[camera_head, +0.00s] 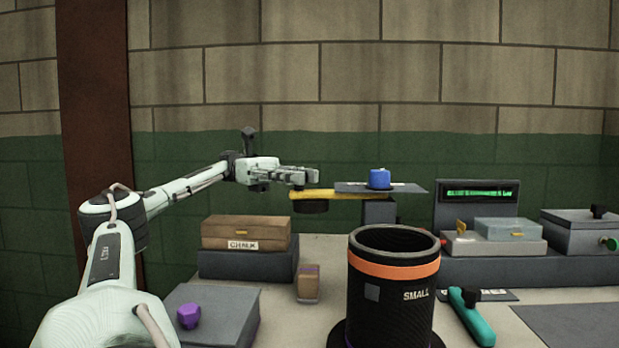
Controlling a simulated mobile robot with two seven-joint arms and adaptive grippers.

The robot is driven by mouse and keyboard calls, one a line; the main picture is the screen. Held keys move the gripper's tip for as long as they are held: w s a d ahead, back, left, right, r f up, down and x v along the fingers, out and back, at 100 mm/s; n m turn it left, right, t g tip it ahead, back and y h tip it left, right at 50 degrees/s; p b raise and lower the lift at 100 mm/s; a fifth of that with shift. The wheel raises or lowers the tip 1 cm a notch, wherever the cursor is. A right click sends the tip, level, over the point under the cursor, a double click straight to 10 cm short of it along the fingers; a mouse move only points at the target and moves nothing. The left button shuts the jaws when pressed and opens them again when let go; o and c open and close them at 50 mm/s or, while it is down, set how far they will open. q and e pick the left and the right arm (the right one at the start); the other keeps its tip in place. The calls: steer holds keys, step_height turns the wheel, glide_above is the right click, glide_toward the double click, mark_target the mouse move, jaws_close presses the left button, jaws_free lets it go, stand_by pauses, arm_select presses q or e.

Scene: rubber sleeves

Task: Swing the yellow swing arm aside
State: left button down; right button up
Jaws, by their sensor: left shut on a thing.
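The yellow swing arm (347,195) reaches out to the left from a grey post (379,211) at the back of the bench. A dark round disc (310,206) hangs under its left end. A flat grey plate (413,188) with a blue knob-like piece (379,179) lies at the arm's right part. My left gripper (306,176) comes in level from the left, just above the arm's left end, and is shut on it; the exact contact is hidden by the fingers. My right gripper is not in view.
A black cylinder marked SMALL (390,299) with an orange band stands in front. A brown CHALK box (246,233) sits on a dark block at left. A purple knob (188,316), a teal-handled tool (472,317), and a scale with green display (478,193) are around.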

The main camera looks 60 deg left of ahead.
arm_select(q)
steer(key=shift+f, duration=0.1)
stand_by(0.3)
steer(key=c, duration=1.3)
jaws_free()
steer(key=shift+o, duration=0.2)
steer(key=shift+w, duration=0.1)
